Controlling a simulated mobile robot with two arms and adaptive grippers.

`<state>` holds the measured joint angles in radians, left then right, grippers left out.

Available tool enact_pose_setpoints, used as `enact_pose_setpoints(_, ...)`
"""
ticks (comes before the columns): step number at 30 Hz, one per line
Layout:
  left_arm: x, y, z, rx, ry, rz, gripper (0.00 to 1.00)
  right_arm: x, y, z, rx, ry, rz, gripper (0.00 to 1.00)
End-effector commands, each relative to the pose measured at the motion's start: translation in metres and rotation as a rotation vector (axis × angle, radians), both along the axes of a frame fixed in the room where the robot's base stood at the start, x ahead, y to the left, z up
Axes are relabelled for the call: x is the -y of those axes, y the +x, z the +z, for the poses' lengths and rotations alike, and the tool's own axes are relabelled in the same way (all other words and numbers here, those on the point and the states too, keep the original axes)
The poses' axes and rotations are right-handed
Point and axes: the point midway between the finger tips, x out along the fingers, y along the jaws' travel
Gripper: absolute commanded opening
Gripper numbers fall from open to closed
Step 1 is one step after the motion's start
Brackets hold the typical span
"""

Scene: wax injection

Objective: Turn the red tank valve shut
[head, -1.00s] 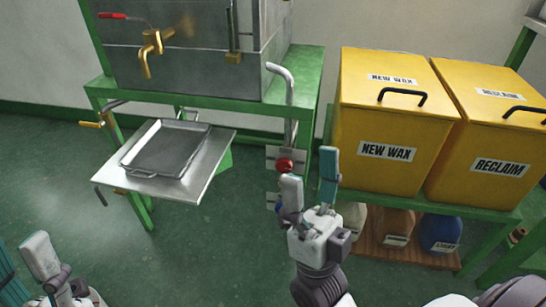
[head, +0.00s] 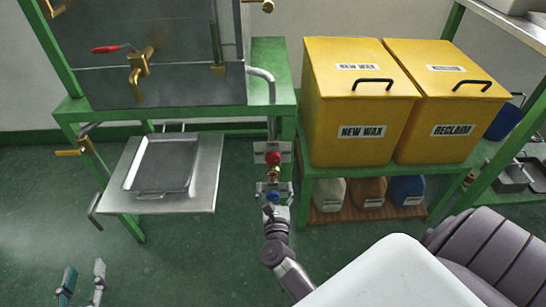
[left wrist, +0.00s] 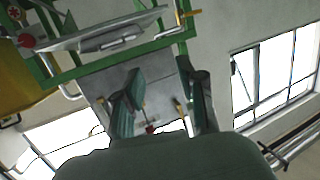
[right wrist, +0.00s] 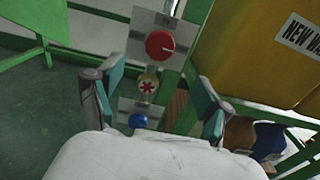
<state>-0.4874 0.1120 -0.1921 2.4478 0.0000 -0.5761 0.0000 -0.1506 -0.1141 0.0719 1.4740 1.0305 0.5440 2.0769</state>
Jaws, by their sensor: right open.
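A red round knob (head: 273,157) sits on a pale plate on the post beside the steel tank; it also shows in the right wrist view (right wrist: 160,45). Below it are a brass valve with a small red handle (right wrist: 148,87) and a blue knob (right wrist: 137,121). The tank's brass spigot (head: 138,78) has a red-gripped lever (head: 106,49). My right gripper (right wrist: 157,84) is open and empty, facing these controls, with the brass valve seen between its fingers; contact cannot be told. My left gripper (head: 83,281) is open and empty at the lower left.
A metal tray (head: 163,165) rests on a shelf in front of the tank (head: 150,40). The yellow NEW WAX bin (head: 350,105) and RECLAIM bin (head: 445,100) stand right of the post, with several jugs below. The green floor in front is open.

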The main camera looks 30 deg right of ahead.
Motion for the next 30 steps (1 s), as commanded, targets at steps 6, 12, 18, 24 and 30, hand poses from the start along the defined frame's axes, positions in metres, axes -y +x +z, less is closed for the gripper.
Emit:
enact_pose_setpoints(6,0.005,0.005,0.019,0.119,-0.03,-0.008,0.4,0.025,0.04,0.001,0.004,-0.006,-0.001,0.78)
enact_pose_setpoints(12,0.01,0.008,0.046,0.275,-0.071,-0.018,0.4,0.046,0.075,0.001,0.002,-0.007,0.0,0.78)
enact_pose_setpoints(18,0.012,0.005,0.068,0.403,-0.104,-0.025,0.4,0.06,0.097,0.001,0.001,-0.008,0.0,0.78)
enact_pose_setpoints(24,0.013,0.003,0.078,0.452,-0.117,-0.028,0.4,0.065,0.105,0.001,0.0,-0.007,0.0,0.78)
enact_pose_setpoints(30,0.013,0.003,0.078,0.454,-0.118,-0.028,0.4,0.065,0.105,0.001,0.0,-0.007,0.0,0.78)
